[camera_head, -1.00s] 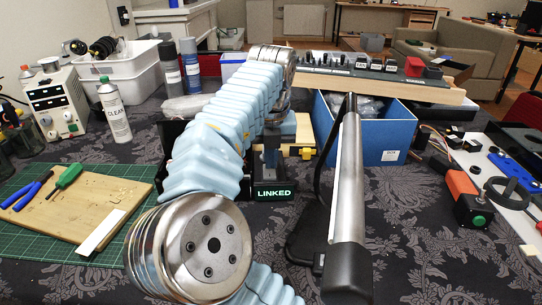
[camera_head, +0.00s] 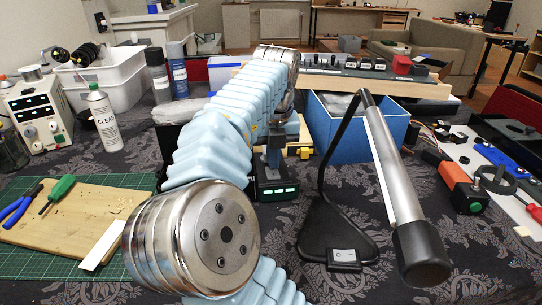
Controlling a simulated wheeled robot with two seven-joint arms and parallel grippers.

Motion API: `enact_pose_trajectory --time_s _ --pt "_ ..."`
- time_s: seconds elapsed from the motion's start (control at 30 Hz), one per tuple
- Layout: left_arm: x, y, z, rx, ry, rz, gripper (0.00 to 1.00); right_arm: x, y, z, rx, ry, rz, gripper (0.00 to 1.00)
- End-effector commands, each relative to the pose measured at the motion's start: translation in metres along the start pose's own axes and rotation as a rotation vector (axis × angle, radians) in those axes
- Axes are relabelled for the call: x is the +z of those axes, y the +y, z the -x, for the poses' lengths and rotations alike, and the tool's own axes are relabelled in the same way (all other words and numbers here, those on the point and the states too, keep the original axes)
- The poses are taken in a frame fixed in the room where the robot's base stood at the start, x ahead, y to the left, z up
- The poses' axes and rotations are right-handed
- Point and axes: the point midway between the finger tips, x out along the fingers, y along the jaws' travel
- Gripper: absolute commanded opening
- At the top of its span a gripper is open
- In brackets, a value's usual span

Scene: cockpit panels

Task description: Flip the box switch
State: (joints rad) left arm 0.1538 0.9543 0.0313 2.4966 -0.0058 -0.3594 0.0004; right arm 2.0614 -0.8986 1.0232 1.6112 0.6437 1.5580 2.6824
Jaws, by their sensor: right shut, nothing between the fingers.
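A black box (camera_head: 278,192) stands in mid table, with a row of lit green marks low on its front. My right arm's pale blue sleeve hides much of its left side. A dark upright part and a yellow piece (camera_head: 300,152) show above it. My right gripper (camera_head: 274,158) points down at the box, its fingers shut and empty. I cannot tell whether they touch it, and the switch lever itself is not clear. My left gripper is out of view.
A lamp with a silver tube (camera_head: 390,165) and a black base with a rocker switch (camera_head: 344,255) stands close on the right. Behind is a blue bin (camera_head: 350,143). A wooden board (camera_head: 60,225) with tools lies left.

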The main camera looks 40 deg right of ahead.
Motion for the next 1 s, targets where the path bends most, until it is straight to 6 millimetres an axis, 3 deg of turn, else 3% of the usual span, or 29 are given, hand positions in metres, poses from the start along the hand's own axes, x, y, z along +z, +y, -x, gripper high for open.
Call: enact_pose_trajectory --time_s 0.03,0.3,0.7,0.87,1.0 --pt "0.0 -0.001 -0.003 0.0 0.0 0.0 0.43 -0.005 0.002 -0.009 0.008 0.022 -0.001 0.0" --pt "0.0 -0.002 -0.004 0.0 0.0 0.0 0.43 -0.018 0.002 -0.005 0.005 0.029 0.0 0.0" --pt "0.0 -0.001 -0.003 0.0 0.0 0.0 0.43 -0.019 0.001 -0.002 0.004 0.029 0.0 0.0" --pt "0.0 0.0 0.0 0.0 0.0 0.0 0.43 -0.018 0.001 0.016 0.004 0.022 0.001 0.0" --pt "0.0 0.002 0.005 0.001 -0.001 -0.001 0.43 -0.016 0.002 0.049 0.003 0.013 0.003 0.0"
